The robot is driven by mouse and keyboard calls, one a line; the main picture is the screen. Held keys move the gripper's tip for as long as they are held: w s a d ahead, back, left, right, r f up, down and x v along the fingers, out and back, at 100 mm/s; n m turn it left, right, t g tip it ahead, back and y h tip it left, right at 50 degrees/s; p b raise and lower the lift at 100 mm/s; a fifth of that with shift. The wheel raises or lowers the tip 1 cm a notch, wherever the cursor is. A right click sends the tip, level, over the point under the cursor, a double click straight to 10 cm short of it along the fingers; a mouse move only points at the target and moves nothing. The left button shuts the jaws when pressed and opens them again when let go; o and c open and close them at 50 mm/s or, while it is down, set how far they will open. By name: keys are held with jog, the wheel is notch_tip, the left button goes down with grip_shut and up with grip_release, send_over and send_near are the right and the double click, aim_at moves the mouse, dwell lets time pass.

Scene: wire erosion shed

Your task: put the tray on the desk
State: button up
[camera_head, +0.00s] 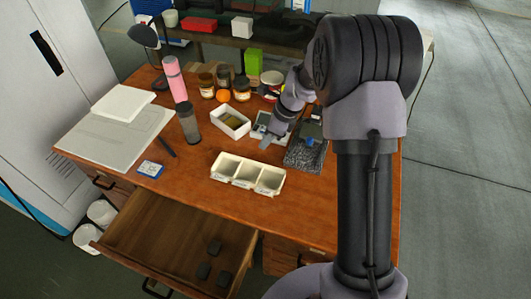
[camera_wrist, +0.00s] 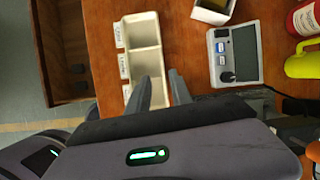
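The white tray (camera_head: 233,182) has three compartments and small labels on its front. It rests on the brown desk (camera_head: 310,205), close to the front edge above the open drawer. The wrist view shows the tray (camera_wrist: 141,17) from above, and its compartments look empty. My gripper (camera_wrist: 160,82) has its two fingers apart over the tray's near end, with nothing clearly held between them. Whether a finger touches the tray, I cannot tell. In the head view my gripper is small and partly merges with the grey device behind the tray.
A white box (camera_head: 231,121), a grey scale-like device (camera_wrist: 235,55) and a dark patterned block stand behind the tray. Jars, a dark cup (camera_head: 188,122) and a pink bottle (camera_head: 175,78) stand further back. The drawer (camera_head: 165,235) is open and holds several dark blocks.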

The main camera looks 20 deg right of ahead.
jog(key=s+a+r+n+t, duration=0.1)
jog(key=s+a+r+n, duration=0.2)
jog(key=s+r+n, duration=0.35)
jog(key=s+a+r+n+t, duration=0.1)
jog(key=s+a+r+n, duration=0.25)
jog(key=s+r, duration=0.65)
jog(key=s+r+n+t+h, duration=0.1)
jog(key=s+r+n, duration=0.3)
jog(key=s+n, duration=0.5)
jog(key=s, duration=0.4)
jog(key=shift+s+a+n+h, duration=0.3)
jog(key=shift+s+a+n, duration=0.05)
jog(key=shift+n, duration=0.05)
jog(key=shift+a, duration=0.1)
